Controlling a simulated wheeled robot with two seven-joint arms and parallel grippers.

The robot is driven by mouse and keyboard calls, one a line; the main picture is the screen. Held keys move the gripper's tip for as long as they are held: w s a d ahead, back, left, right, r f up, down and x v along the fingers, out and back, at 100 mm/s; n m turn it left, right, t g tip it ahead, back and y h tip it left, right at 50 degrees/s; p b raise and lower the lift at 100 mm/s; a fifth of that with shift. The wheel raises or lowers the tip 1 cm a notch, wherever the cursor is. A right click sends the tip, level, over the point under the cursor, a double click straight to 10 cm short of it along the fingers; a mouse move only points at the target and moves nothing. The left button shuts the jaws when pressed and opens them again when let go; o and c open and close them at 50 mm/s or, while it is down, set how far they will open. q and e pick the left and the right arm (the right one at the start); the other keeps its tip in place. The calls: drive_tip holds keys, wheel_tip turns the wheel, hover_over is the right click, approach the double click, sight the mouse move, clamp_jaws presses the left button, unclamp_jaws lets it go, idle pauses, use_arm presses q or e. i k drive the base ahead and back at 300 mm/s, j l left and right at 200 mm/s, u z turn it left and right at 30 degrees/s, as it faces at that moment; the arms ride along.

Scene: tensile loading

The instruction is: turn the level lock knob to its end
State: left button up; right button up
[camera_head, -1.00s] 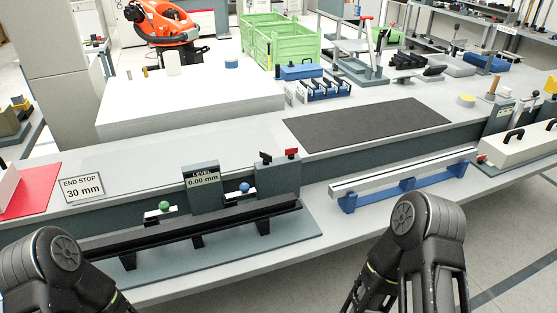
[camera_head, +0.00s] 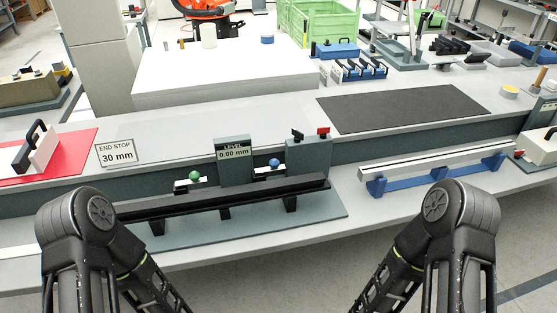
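The level device stands on the lower bench ledge at the centre. Its display (camera_head: 234,149) reads LEVEL 0.00 mm. A green knob (camera_head: 194,175) sits to the left of the display and a blue knob (camera_head: 274,163) to the right. A grey block (camera_head: 309,154) at the right end carries a black knob (camera_head: 297,134) and a red knob (camera_head: 323,131). I cannot tell which one is the level lock knob. My two arms show at the bottom left and bottom right, in front of the ledge and apart from the device. Both grippers are out of the picture.
An END STOP 30 mm sign (camera_head: 116,153) stands left, beside a red mat (camera_head: 74,143). A silver bar on blue supports (camera_head: 437,167) lies to the right. A dark mat (camera_head: 400,108) lies behind on the bench. The grey bench top behind the display is mostly clear.

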sight(323, 131)
drive_tip(key=i+l+z, duration=0.2)
drive_tip(key=z, duration=0.25)
drive_tip(key=i+l+z, duration=0.4)
drive_tip(key=k+j, duration=0.05)
drive_tip(key=k, duration=0.05)
